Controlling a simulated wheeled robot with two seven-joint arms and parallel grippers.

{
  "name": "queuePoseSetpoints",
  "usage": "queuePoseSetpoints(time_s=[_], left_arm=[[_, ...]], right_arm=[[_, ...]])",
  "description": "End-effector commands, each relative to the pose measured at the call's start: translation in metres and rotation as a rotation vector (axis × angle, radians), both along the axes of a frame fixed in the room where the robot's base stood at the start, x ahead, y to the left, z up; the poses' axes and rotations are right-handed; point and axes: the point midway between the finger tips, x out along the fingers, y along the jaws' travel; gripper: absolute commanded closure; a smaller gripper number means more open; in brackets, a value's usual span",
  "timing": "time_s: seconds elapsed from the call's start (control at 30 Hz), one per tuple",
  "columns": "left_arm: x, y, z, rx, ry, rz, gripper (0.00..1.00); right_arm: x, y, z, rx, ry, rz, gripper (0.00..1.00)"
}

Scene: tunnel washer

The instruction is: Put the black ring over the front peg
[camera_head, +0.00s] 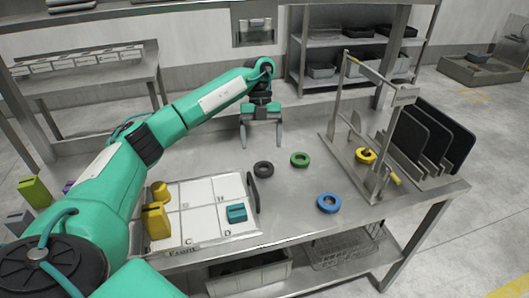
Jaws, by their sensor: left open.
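The black ring (264,169) lies flat on the metal table. My left gripper (262,145) is open and empty, with its fingers pointing down, just behind and above the black ring in the picture. It does not visibly touch the ring. A metal frame stands on the right of the table. A short yellow peg (395,179) sticks out low on its near post and looks bare; I take it as the front peg. A yellow ring (366,155) is low within the frame; whether it sits on a peg is unclear. My right gripper is not in view.
A green ring (300,159) and a blue ring (328,203) lie on the table. A white sectioned board (205,222) with yellow and teal pieces is at the left. A black plate rack (432,135) stands right of the frame. The table between rings and frame is clear.

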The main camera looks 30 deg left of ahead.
Motion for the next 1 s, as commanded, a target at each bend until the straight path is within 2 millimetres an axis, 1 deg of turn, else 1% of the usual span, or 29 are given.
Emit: queuePoseSetpoints(time_s=[0.13,0.3,0.47,0.67,0.8,1.0], left_arm=[[-0.001,-0.001,-0.004,-0.001,0.001,-0.001,0.19],[-0.006,-0.006,-0.018,-0.002,0.001,-0.002,0.19],[-0.01,-0.01,-0.028,-0.001,0.001,-0.002,0.19],[-0.022,-0.021,-0.049,0.0,0.002,-0.003,0.19],[-0.026,-0.024,-0.063,0.0,0.0,-0.001,0.19],[-0.026,-0.025,-0.066,0.0,-0.001,-0.001,0.19]], right_arm=[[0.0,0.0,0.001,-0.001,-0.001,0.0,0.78],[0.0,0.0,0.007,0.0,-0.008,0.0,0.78],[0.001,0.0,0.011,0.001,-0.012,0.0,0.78],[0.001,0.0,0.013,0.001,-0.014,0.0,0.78],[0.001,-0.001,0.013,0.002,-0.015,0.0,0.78],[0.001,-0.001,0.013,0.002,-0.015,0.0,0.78]])
